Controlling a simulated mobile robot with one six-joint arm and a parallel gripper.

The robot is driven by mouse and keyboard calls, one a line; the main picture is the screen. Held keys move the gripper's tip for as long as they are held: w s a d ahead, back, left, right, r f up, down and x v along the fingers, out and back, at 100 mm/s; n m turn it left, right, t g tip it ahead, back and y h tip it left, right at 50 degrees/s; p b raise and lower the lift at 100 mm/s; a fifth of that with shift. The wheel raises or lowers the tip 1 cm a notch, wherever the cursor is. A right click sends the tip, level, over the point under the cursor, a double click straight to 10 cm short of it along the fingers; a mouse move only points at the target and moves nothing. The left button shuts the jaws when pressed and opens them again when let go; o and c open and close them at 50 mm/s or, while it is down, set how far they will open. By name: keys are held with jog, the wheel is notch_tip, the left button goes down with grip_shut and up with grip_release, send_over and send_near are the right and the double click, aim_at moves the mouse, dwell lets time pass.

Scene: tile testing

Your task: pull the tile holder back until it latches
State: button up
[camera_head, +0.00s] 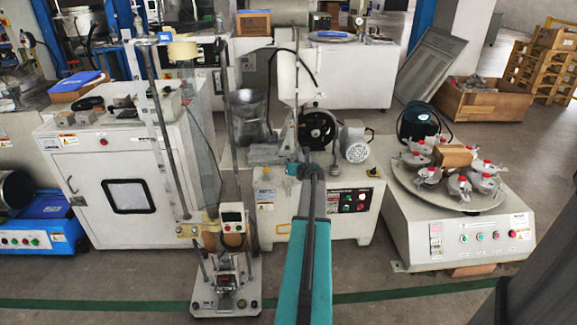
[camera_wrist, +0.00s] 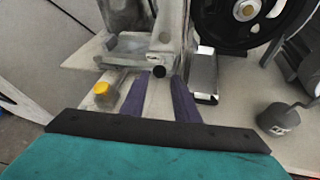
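The knob appears between or just beyond the fingertips, with a gap on each side; contact is not clear. In the head view, my teal arm reaches the middle machine (camera_head: 345,200) and hides the holder's front and my fingers.
In the head view, a motor (camera_head: 355,145) sits right of the wheel, and a turntable machine (camera_head: 455,235) stands further right.

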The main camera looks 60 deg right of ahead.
jog(key=shift+b+x, duration=0.35)
jog(key=shift+x, duration=1.9)
jog(key=shift+s, duration=0.1)
jog(key=shift+c, duration=0.3)
grip_shut()
